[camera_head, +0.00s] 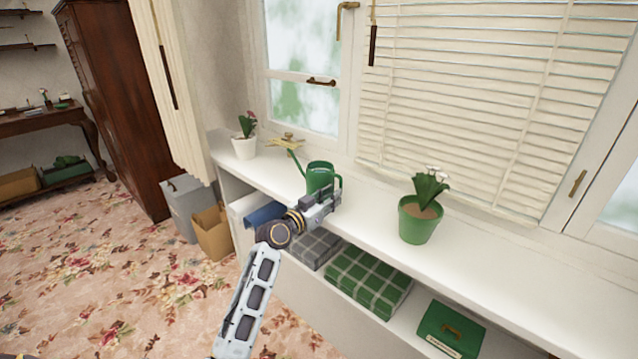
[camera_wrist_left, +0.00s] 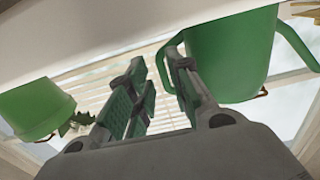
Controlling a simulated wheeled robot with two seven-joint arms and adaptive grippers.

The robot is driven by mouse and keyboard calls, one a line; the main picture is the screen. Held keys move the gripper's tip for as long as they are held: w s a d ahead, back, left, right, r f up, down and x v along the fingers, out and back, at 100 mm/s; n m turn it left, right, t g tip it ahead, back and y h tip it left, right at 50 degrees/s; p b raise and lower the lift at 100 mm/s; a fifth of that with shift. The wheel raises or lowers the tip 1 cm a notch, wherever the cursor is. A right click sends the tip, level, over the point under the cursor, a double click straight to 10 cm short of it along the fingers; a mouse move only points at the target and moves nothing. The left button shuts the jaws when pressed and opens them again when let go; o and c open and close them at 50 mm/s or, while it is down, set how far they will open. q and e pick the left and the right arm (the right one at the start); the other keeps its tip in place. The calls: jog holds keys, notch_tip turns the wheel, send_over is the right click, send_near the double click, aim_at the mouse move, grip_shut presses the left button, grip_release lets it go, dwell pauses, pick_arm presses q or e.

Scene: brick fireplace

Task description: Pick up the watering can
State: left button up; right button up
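The green watering can (camera_head: 319,174) stands upright on the white window shelf, its spout pointing left and its handle on the right. My left gripper (camera_head: 331,197) is right in front of it at the handle side and hides its lower part. In the left wrist view the picture is upside down; the can (camera_wrist_left: 232,52) fills the upper right. There my left gripper (camera_wrist_left: 157,60) has its fingers apart, with the can's handle (camera_wrist_left: 163,62) at the fingertips, seemingly between them. I cannot tell whether they touch it. My right gripper is not in view.
A green flowerpot (camera_head: 417,222) stands on the shelf (camera_head: 500,255) to the right. A white flowerpot (camera_head: 244,148) and a yellowish object (camera_head: 287,141) are to the left. Folded plaid cloths (camera_head: 368,281) and a green box (camera_head: 452,328) lie in the compartments below. The window is close behind.

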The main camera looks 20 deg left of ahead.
pick_arm(q)
jog(key=shift+x, duration=0.9)
jog(key=shift+b+x, duration=0.4)
jog(key=shift+x, duration=0.65)
jog(key=shift+w+d, duration=0.1)
jog(key=shift+w, duration=0.45)
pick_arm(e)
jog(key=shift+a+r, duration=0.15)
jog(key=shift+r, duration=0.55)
pick_arm(q)
jog(key=shift+c, duration=0.4)
grip_shut()
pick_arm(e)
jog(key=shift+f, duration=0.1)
pick_arm(q)
jog(key=shift+r, duration=0.1)
